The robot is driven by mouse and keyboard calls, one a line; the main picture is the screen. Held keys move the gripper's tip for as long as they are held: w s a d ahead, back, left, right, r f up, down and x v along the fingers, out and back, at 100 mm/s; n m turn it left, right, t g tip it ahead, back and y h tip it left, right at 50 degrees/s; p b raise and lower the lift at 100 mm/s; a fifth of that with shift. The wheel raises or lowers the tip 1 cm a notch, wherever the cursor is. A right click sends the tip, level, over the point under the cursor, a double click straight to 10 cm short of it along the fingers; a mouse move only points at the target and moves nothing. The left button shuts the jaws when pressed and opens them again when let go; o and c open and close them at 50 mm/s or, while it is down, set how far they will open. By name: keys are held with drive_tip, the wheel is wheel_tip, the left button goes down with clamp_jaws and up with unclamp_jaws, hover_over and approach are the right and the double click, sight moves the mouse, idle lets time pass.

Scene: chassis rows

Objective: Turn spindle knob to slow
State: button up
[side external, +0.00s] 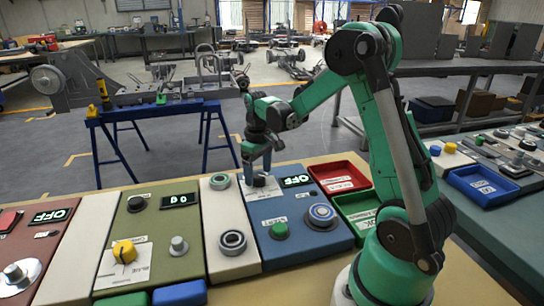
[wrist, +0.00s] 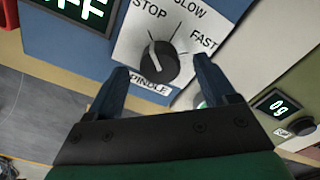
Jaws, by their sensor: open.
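The spindle knob (wrist: 160,65) is a black round dial on a white label plate (wrist: 128,48) marked STOP, SLOW, FAST and SPINDLE. Its white pointer line points up and slightly left, toward STOP. My gripper (wrist: 160,67) is open, with one blue-grey finger on each side of the knob and gaps between. In the side external view my gripper (side external: 257,160) points down over the white plate (side external: 268,189) on the blue panel (side external: 272,212). The knob is mostly hidden there by the fingers. I cannot tell whether the fingertips are level with the knob.
An OFF display (side external: 297,181) sits right of the plate. A green button (side external: 279,230) and a blue round control (side external: 322,214) are nearer on the blue panel. A cream panel with round controls (side external: 232,241) is left. Red (side external: 340,183) and green (side external: 362,218) trays stand right.

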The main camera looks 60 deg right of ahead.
drive_tip(key=shift+f, duration=0.25)
drive_tip(key=shift+c, duration=0.2)
clamp_jaws()
drive_tip(key=m, duration=0.4)
drive_tip(key=shift+m, duration=2.9)
